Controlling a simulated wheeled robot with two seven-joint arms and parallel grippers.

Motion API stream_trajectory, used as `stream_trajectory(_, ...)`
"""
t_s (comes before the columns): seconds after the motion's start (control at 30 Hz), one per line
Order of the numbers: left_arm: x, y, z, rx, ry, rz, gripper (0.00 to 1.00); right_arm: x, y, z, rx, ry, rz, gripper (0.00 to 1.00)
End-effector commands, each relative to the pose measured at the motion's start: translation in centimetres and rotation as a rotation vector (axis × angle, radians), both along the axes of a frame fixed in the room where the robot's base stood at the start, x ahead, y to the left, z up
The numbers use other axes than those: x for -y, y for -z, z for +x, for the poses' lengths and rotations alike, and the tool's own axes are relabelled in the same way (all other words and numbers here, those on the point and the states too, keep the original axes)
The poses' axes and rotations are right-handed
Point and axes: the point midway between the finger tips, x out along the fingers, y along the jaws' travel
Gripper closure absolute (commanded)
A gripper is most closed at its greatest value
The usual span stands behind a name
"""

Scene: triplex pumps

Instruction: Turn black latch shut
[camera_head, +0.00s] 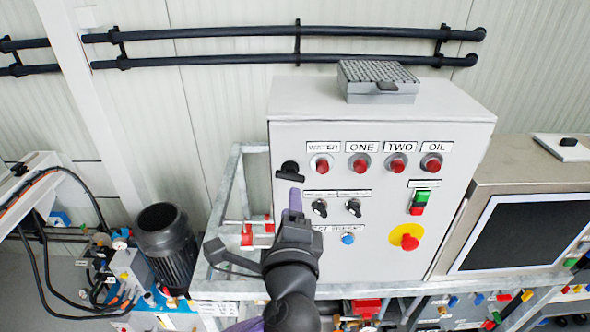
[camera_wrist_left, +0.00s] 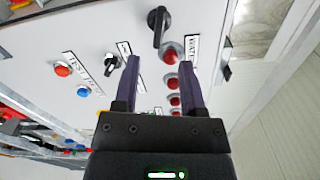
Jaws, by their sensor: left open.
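The black latch (camera_head: 290,171) is on the upper left of the grey control cabinet's front (camera_head: 370,270), left of the WATER lamp. Its bar lies roughly level in the head view. In the left wrist view the latch (camera_wrist_left: 157,27) shows above the gap between the fingers. My left gripper (camera_head: 295,198) is just below the latch in the head view, its purple fingers pointing at the panel. In the left wrist view the gripper (camera_wrist_left: 160,62) is open with nothing between its fingers. I cannot tell whether a finger touches the panel. My right gripper is not in view.
A row of red lamps (camera_head: 360,163) runs right of the latch. Two black knobs (camera_head: 353,207) and a red emergency button on yellow (camera_head: 409,237) sit lower. A grey box (camera_head: 380,93) lies on the cabinet. A screen (camera_head: 520,235) stands right, a dark motor (camera_head: 166,245) left.

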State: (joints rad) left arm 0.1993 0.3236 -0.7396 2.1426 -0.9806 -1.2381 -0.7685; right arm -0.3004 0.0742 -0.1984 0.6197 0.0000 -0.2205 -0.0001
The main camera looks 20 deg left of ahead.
Motion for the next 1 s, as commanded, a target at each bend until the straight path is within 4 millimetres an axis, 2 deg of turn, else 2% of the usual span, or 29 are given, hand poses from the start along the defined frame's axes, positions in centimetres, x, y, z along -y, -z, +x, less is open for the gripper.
stream_trajectory(0.1,-0.9,-0.3,2.9,0.001,-0.004,0.003,0.47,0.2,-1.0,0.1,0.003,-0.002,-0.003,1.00)
stream_trajectory(0.23,-1.5,-0.1,5.1,-0.001,-0.002,0.002,0.47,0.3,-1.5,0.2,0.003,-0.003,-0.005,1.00)
stream_trajectory(0.4,-1.8,0.0,6.2,-0.002,-0.001,-0.002,0.47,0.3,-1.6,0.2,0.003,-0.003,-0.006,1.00)
stream_trajectory(0.63,-1.8,0.1,6.3,-0.003,0.000,-0.004,0.47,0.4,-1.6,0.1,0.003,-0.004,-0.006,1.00)
stream_trajectory(0.87,-1.8,0.1,6.2,-0.003,0.000,-0.003,0.96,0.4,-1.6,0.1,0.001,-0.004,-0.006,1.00)
stream_trajectory(0.9,-1.8,0.1,6.2,-0.003,0.000,-0.003,1.00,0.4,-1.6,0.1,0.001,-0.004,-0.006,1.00)
stream_trajectory(1.0,-1.8,0.1,6.2,-0.004,0.000,-0.003,1.00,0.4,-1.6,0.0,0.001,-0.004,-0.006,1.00)
